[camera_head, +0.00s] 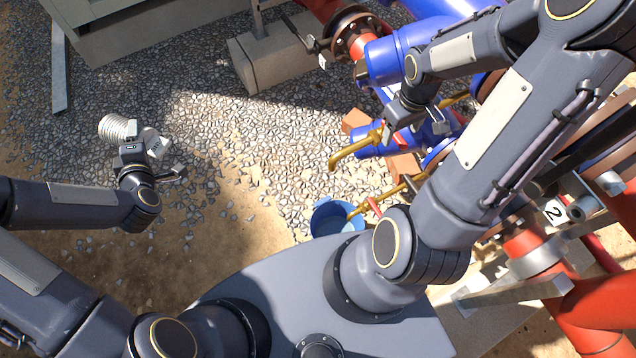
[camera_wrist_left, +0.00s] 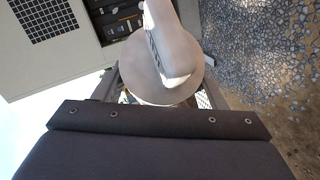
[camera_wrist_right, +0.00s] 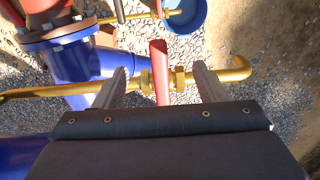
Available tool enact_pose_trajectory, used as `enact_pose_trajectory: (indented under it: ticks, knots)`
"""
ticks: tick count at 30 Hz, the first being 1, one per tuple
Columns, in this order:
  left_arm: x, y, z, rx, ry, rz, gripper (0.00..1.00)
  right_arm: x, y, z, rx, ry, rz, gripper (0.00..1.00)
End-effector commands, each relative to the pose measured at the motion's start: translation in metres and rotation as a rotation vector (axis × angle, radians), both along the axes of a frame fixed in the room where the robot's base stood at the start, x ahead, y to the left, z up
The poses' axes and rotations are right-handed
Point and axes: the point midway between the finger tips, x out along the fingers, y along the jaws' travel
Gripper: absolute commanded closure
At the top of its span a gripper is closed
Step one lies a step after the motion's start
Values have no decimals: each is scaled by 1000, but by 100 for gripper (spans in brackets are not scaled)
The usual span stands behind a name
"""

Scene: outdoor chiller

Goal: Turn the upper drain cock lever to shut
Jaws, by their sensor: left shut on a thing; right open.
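The upper drain cock's red lever (camera_wrist_right: 160,72) stands crosswise to its brass pipe (camera_wrist_right: 92,92) in the right wrist view. My right gripper (camera_wrist_right: 160,78) is open, with one finger on each side of the lever and gaps on both sides. In the head view my right gripper (camera_head: 414,128) is at the upper cock, whose brass spout (camera_head: 350,152) bends down to the left; the lever (camera_head: 397,138) is partly hidden there. My left gripper (camera_head: 150,160), far left, is shut on a pale object with a ribbed round end (camera_head: 118,128); it also shows in the left wrist view (camera_wrist_left: 165,60).
A lower cock with a red lever (camera_head: 375,207) and brass spout sits nearer me, above a blue bucket (camera_head: 323,218). Blue pipes (camera_head: 430,55) and red pipes (camera_head: 600,310) crowd the right. A concrete block (camera_head: 265,60) stands at the back. The gravel between the arms is clear.

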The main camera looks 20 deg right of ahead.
Motion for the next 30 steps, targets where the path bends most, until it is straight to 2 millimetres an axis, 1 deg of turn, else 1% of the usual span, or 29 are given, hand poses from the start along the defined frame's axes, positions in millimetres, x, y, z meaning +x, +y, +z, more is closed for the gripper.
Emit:
enact_pose_trajectory:
  ticks: [1,9,11,13,23,26,29,30]
  knots:
    - [0,0,12,0,-2,0,64,0,0,13,-1,-1,0,35]
    - [0,0,38,0,-2,0,64,0,0,45,0,0,-1,35]
    - [0,0,42,0,-2,0,64,0,0,50,0,0,-1,35]
    - [0,0,44,0,-2,0,64,0,0,52,0,0,-1,35]
    - [0,0,42,0,-2,0,64,0,0,52,0,-1,-1,35]
    - [0,0,42,0,-2,0,64,1,0,59,-1,-2,-1,35]
    - [0,0,43,0,-2,0,64,1,0,75,-3,-5,1,35]
    - [0,0,44,0,-2,0,64,1,0,83,-3,-6,1,35]
